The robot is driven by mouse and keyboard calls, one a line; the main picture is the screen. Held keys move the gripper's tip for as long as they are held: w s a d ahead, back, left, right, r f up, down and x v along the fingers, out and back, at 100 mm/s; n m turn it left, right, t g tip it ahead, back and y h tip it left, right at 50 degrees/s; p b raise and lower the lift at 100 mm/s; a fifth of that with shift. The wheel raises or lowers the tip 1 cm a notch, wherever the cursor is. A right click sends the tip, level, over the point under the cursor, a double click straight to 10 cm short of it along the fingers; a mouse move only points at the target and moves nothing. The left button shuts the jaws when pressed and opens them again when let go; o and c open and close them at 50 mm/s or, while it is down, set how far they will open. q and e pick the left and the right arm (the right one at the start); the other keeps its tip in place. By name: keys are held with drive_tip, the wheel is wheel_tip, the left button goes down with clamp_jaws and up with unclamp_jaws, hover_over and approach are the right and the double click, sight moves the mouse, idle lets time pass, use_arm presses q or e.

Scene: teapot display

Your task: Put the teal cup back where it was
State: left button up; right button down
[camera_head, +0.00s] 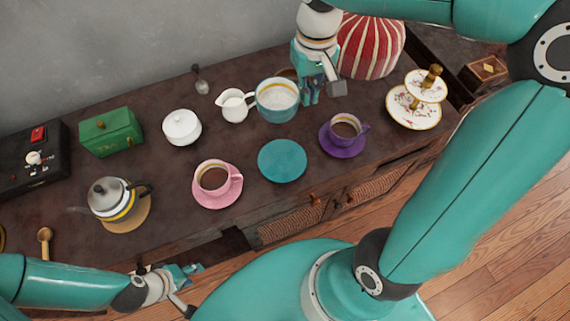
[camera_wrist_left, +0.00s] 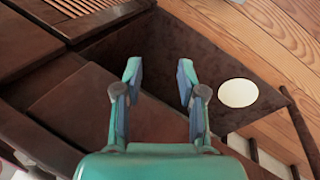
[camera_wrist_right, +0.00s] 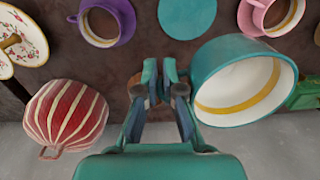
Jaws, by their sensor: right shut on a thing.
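The teal cup (camera_head: 277,103) has a white inside with a gold band and looks empty. It is at the back of the cabinet top, behind the bare teal saucer (camera_head: 282,161). My right gripper (camera_head: 318,92) is shut on the cup at its right side, probably on the handle, which the fingers hide. In the right wrist view the cup (camera_wrist_right: 212,70) is right of the fingertips, and the teal saucer (camera_wrist_right: 187,14) is at the top. Whether the cup touches the top is unclear. My left gripper (camera_head: 187,275) is open and empty at the front edge; its fingers show apart (camera_wrist_left: 158,78).
A purple cup (camera_head: 345,127) on its saucer stands right of the teal saucer, and a pink cup (camera_head: 213,178) stands left. A creamer (camera_head: 233,106) is close left of the teal cup.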

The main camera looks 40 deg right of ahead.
drive_tip(key=b, duration=0.1)
hover_over(305, 154)
drive_tip(key=f, duration=1.5)
drive_tip(key=shift+w+d+f, duration=0.15)
drive_tip(key=shift+d+f, duration=0.05)
drive_tip(key=shift+f, duration=2.15)
drive_tip(key=shift+f+b, duration=0.15)
drive_tip(key=shift+b, duration=0.25)
drive_tip(key=c, duration=1.3)
unclamp_jaws()
